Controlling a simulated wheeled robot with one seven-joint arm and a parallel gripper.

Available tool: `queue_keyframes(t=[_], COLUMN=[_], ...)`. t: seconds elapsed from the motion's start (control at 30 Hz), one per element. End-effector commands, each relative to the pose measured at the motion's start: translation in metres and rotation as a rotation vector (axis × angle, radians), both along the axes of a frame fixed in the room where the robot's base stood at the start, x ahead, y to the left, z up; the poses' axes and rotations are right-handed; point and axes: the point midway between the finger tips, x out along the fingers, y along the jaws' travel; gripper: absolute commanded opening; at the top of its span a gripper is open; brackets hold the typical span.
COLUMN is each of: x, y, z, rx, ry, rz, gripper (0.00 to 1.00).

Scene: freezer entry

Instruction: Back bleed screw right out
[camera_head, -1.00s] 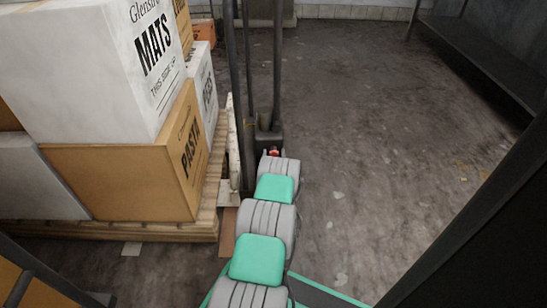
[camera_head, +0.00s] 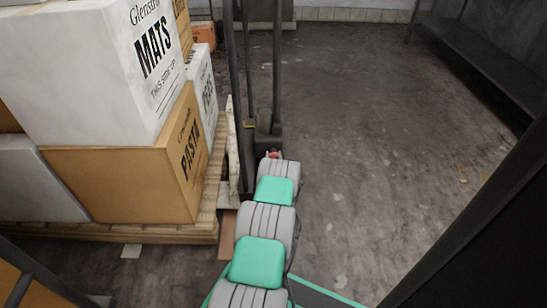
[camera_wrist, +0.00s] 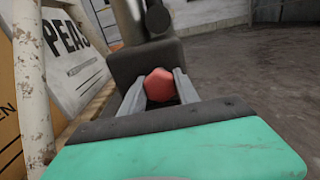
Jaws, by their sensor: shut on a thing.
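The bleed screw shows as a red, faceted head (camera_wrist: 160,85) in the wrist view, on the near side of a dark grey block (camera_wrist: 146,60). My gripper (camera_wrist: 160,88) has one finger on each side of the red head and is shut on it. In the head view the red head (camera_head: 274,155) is a small patch just past the end of my arm, at the foot of the dark upright posts (camera_head: 250,90). My fingers are hidden there by my own wrist. The screw's thread cannot be seen.
A wooden pallet (camera_head: 160,234) stacked with boxes, among them a PASTA carton (camera_head: 120,180) and a white MATS box (camera_head: 90,70), stands close on the left. A dark bench (camera_head: 480,55) is at the far right. The floor between is clear.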

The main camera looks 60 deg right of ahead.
Motion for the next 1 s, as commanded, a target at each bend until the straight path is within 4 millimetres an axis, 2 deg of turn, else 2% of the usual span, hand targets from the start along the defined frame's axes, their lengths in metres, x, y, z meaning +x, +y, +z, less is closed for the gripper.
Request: queue_keyframes(t=[0.47,1.0], x=[0.0000,0.0001], y=[-0.0001,0.0000], z=[0.0001,-0.0001], rx=[-0.055,-0.271], ry=[0.107,0.533], rz=[0.000,0.000], gripper=[0.00,0.00])
